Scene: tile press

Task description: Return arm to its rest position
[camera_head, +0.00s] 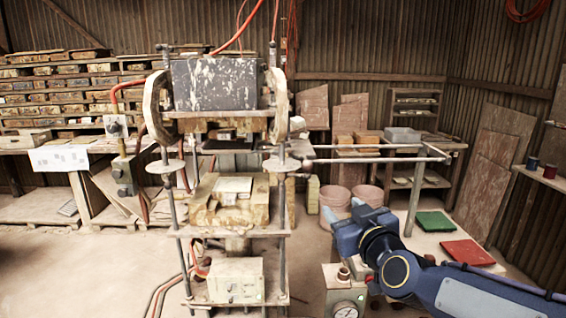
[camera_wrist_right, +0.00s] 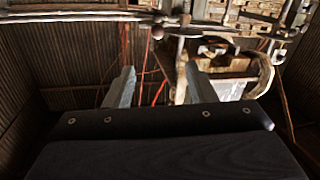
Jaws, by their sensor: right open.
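My right arm (camera_head: 490,292) reaches in from the lower right in the head view, with a blue and black wrist. My right gripper (camera_head: 343,208) is to the right of the tile press (camera_head: 215,85) and apart from it. Its two grey fingers are spread with nothing between them. The right wrist view also shows the open, empty fingers (camera_wrist_right: 158,75), with the press frame beyond them. A pale tile-like block (camera_head: 233,186) lies on the lower mould (camera_head: 205,215) of the press. My left gripper is not in view.
Horizontal rails (camera_head: 370,147) run right from the press, above my right gripper. A gauge box (camera_head: 345,302) stands below the wrist. Green (camera_head: 434,221) and red (camera_head: 467,253) panels lie to its right.

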